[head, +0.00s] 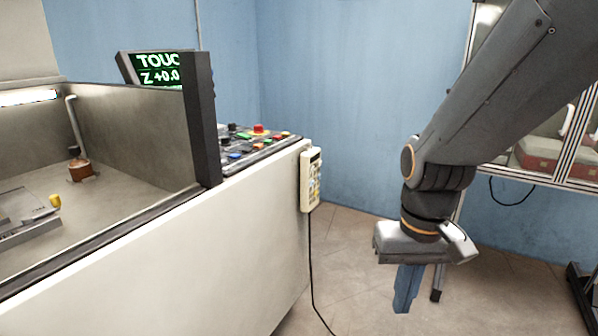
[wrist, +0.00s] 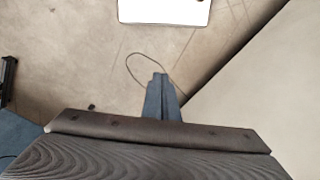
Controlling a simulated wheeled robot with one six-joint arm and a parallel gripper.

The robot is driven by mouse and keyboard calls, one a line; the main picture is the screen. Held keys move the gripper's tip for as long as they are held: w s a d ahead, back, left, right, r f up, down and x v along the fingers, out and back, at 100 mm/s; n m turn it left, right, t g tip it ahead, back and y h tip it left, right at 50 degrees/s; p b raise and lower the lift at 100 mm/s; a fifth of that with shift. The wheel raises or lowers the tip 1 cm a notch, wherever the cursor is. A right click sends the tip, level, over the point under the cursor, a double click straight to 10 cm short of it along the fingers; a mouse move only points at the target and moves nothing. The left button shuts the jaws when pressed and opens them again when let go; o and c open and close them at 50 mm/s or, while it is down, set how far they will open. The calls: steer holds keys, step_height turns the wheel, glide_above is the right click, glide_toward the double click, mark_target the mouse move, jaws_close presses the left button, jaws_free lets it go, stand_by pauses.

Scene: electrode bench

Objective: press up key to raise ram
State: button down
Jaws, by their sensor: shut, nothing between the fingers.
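A cream hand pendant with keys (head: 311,180) hangs on the right end of the white machine in the head view. Its keys are too small to read from here. A black cable runs down from it to the floor. My gripper (head: 404,301) is to the right of the pendant and lower, apart from it, pointing down with its blue-grey fingers together and empty. In the wrist view the closed fingers (wrist: 160,80) point over the floor. The ram is not clearly seen.
The white machine tank (head: 240,245) fills the left, with a button panel (head: 250,145) and a display (head: 158,70) reading "TOUC" and "Z +0.0". A framed stand (head: 540,178) is behind my arm at right. Open floor lies between pendant and gripper.

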mark_target(312, 169)
steer(key=shift+w, duration=0.1)
steer(key=w+d+m+t+y+p, duration=0.1)
steer(key=w+t, duration=0.8)
steer(key=w, duration=1.2)
steer(key=w+r+m+t+y+p, duration=0.1)
steer(key=w+m+t+p, duration=0.2)
steer(key=w+t, duration=0.7)
steer(key=shift+w+d+r+y, duration=0.25)
steer(key=shift+w+d+y, duration=0.15)
steer(key=shift+w, duration=5.65)
steer(key=shift+a, duration=0.1)
steer(key=w+a+b, duration=0.1)
steer(key=w+a, duration=0.4)
steer(key=a, duration=0.2)
steer(key=shift+b, duration=0.4)
steer(key=shift+w, duration=0.15)
steer(key=shift+w+a, duration=0.2)
steer(key=shift+a, duration=0.15)
